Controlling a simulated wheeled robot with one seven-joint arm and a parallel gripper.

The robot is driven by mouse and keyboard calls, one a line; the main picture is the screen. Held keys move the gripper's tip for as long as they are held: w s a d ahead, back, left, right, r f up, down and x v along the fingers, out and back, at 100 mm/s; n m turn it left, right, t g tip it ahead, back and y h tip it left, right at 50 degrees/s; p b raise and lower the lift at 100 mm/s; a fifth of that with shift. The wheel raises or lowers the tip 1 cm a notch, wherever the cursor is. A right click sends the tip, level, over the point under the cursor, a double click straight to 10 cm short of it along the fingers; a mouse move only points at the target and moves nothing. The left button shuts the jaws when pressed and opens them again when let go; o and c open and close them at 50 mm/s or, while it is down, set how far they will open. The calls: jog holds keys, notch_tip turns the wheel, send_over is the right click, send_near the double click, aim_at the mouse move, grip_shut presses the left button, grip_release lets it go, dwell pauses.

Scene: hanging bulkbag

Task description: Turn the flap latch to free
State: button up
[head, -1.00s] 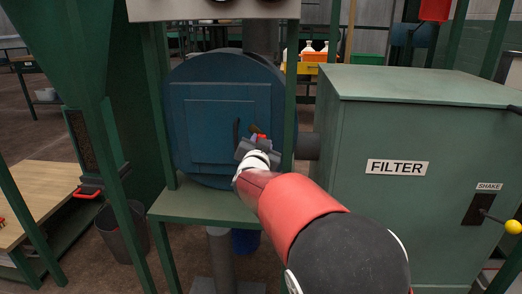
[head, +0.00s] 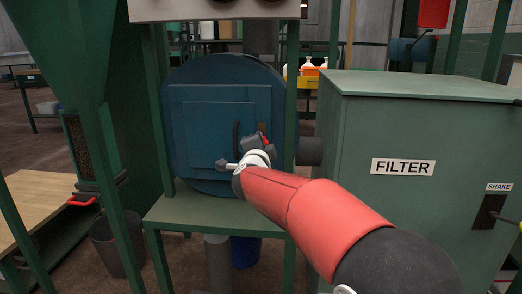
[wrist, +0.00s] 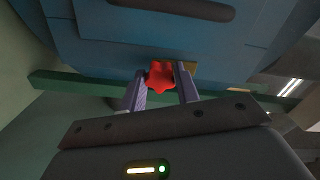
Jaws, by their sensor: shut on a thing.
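The blue round housing (head: 185,125) with its square door flap (head: 205,110) stands in the middle of the head view. A dark bar handle (head: 236,135) is on the flap and also shows at the top of the wrist view (wrist: 180,8). A red lobed knob, which looks like the flap latch (wrist: 160,74), sits between my fingers in the wrist view, with a small yellowish plate (wrist: 190,68) behind it. My gripper (wrist: 161,84) is shut on the red knob. In the head view my wrist hides most of the latch, so its exact angle cannot be told.
The green filter cabinet (head: 420,130) stands close on the right of my arm. A green shelf (head: 215,212) lies below the housing, and green frame posts (head: 291,100) stand beside it. A grey bin (head: 118,240) and wooden bench (head: 40,210) are at left.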

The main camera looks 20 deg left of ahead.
jog(key=shift+m, duration=0.4)
jog(key=o, duration=1)
jog(key=v, duration=0.7)
jog(key=shift+s+b, duration=0.3)
jog(key=shift+s, duration=0.1)
